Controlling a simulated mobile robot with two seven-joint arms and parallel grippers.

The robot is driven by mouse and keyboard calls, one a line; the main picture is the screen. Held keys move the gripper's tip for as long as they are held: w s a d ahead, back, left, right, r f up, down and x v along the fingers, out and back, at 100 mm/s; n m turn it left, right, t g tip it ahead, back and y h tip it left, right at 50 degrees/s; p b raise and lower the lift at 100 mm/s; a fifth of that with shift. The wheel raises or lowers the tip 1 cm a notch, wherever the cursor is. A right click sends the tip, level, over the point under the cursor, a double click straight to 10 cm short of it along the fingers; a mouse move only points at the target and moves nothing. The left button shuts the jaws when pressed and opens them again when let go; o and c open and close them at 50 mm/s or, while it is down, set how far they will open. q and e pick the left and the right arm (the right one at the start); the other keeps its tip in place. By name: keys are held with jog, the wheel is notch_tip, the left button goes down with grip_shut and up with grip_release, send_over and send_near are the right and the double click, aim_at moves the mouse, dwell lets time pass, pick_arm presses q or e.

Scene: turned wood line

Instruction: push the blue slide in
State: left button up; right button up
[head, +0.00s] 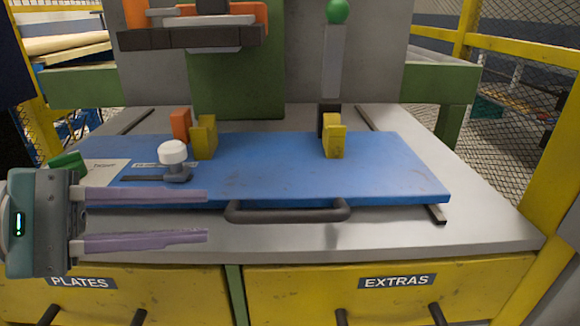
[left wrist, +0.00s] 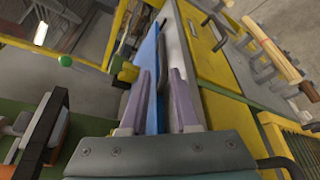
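The blue slide (head: 400,185) lies flat on the grey machine bed, its front edge near the bed's front. A dark bar handle (head: 288,213) runs along its front edge. Two yellow blocks (head: 334,136) and a white knob (head: 173,152) stand on the slide. My left gripper (head: 207,216) is open and empty, its two lilac fingers pointing right, just left of the handle. In the left wrist view, the slide (left wrist: 151,60) and the dark handle (left wrist: 177,85) show ahead between and beyond the fingers. Contact cannot be made out. My right gripper is in neither view.
Yellow drawers labelled PLATES (head: 180,290) and EXTRAS (head: 480,285) sit below the bed. A green-knobbed lever (head: 337,12) stands behind the slide. An orange block (head: 180,125) is beside the left yellow block. Yellow mesh fencing (head: 500,50) flanks the machine.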

aim_at(272, 218)
pick_arm(q)
jog(key=x, duration=0.6)
jog(key=b+x, duration=0.1)
jog(key=x, duration=0.2)
jog(key=shift+s+d+f, duration=0.15)
jog(key=shift+s+d, duration=0.1)
jog(key=shift+d, duration=0.1)
jog(key=shift+c, duration=0.3)
grip_shut()
dwell(0.5)
